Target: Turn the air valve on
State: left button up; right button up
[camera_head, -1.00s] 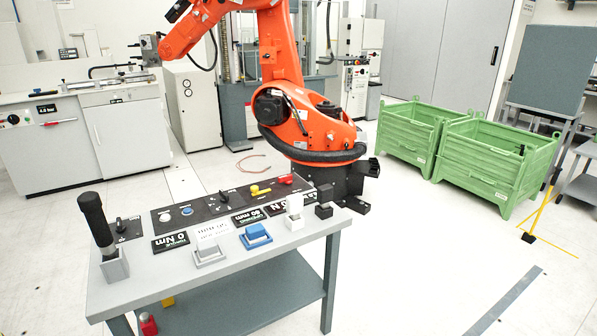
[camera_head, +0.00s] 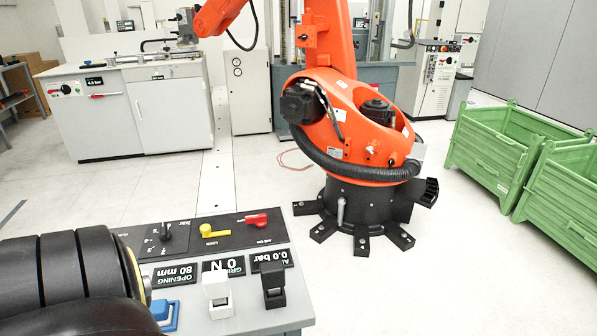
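A small red lever (camera_head: 252,219) lies on the black control panel (camera_head: 190,251) at the bench's far right end. Small lettering under it seems to read "AIR ON". A yellow lever (camera_head: 214,231) sits to its left, and a black rotary knob (camera_head: 165,233) farther left. The air display (camera_head: 270,261) in front of the panel reads 0.0 bar. Part of my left arm, black with a yellow ring, fills the lower left and hides the bench's left part. Neither gripper shows, and nothing visible touches the red lever.
White and black blocks (camera_head: 217,290) (camera_head: 273,285) and a partly hidden blue one (camera_head: 165,313) stand along the bench front. An orange robot arm (camera_head: 350,120) stands behind the bench. Green crates (camera_head: 495,150) are at right. A white cabinet (camera_head: 168,105) stands at back left. Floor right of the bench is clear.

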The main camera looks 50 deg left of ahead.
aim_at(260, 219)
jog(key=i, duration=1.5)
jog(key=u, duration=1.9)
